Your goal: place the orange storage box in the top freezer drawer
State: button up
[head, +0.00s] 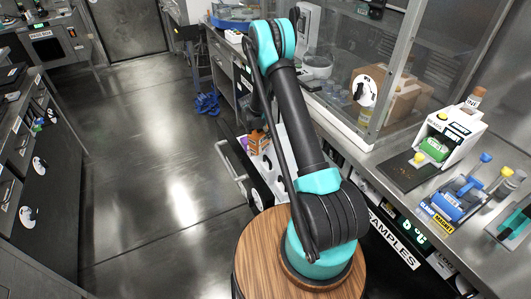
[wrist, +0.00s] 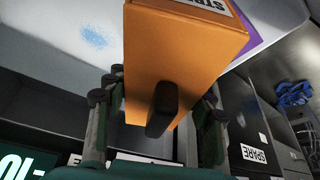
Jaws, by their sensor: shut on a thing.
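The orange storage box (wrist: 175,60) fills the middle of the wrist view, with a white label on one face and a dark knob or handle on the face toward me. My gripper (wrist: 163,98) has its dark green fingers on both sides of the box and is shut on it. In the head view the box (head: 258,142) is a small orange shape beside my arm, at the open white drawer (head: 266,172). My arm hides my gripper there. I cannot tell whether the box rests on the drawer floor.
A purple item (wrist: 243,38) lies beside the box. The drawer's pale handle bar (head: 231,167) juts into the aisle. A glass enclosure (head: 365,75) and a bench with instruments (head: 445,140) stand to the right. The floor (head: 150,170) at left is clear.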

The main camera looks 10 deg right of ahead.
aim_at(257, 138)
notch_tip(257, 138, down, 12)
jog(key=shift+r, duration=0.15)
dwell(0.3)
jog(key=o, duration=1.1)
jog(key=shift+o, duration=0.2)
jog(key=v, duration=1.2)
jog(key=s+d+r+n+y, duration=0.1)
jog(key=s+d+r+n, duration=0.2)
jog(key=s+r, duration=0.65)
jog(key=s+d+r+n+y, duration=0.1)
jog(key=s+d+r+n, duration=0.1)
jog(key=s+r, duration=0.75)
jog(key=s+r+n, duration=0.2)
jog(key=s, duration=0.8)
jog(key=s+d+r+n+t+y, duration=0.1)
jog(key=s+r+n, duration=0.2)
jog(key=s, duration=0.8)
jog(key=shift+d, duration=0.25)
